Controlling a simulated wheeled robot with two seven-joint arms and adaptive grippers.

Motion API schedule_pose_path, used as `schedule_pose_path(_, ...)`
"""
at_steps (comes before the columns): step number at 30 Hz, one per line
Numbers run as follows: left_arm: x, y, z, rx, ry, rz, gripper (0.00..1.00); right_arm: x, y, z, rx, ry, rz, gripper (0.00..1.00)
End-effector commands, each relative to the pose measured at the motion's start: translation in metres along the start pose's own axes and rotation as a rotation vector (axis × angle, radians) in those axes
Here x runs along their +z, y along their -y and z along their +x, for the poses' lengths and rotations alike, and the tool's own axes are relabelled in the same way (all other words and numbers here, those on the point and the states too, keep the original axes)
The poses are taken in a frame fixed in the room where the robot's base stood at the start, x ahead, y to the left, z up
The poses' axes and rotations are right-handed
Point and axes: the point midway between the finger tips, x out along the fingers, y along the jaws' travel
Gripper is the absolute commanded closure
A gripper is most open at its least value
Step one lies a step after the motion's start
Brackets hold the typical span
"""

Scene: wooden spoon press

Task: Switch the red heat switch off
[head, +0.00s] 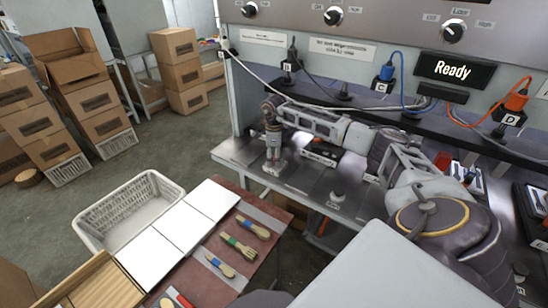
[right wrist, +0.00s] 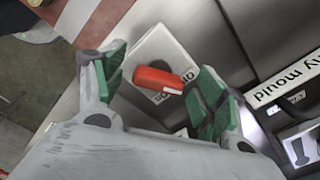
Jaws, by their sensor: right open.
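The red heat switch (right wrist: 158,79) shows in the right wrist view as a red lever on a white plate (right wrist: 146,55) with partly covered lettering. My right gripper (right wrist: 162,84) is open, with its green-padded fingers on either side of the red lever; I cannot tell whether either pad touches it. In the head view my right gripper (head: 273,155) points down over the left part of the metal bench and hides the red lever. My left gripper is not in view.
A labelled mould block (right wrist: 286,82) lies right of the switch. The bench (head: 240,153) runs under a panel with knobs, plugs and a "Ready" display (head: 455,69).

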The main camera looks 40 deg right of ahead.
Motion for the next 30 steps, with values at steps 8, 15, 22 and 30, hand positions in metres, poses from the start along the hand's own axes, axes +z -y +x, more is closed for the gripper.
schedule_pose_path(8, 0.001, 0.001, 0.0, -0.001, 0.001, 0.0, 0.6, 0.0, 0.001, -0.016, -0.002, 0.001, 0.0, 0.29)
schedule_pose_path(15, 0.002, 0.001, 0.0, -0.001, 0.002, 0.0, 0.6, 0.0, 0.001, -0.045, -0.003, 0.002, 0.0, 0.29)
schedule_pose_path(22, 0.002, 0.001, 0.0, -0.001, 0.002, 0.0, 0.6, 0.0, 0.001, -0.068, -0.001, 0.001, -0.001, 0.29)
schedule_pose_path(30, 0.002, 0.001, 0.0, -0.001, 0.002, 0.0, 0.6, 0.0, 0.0, -0.075, 0.0, 0.001, 0.0, 0.29)
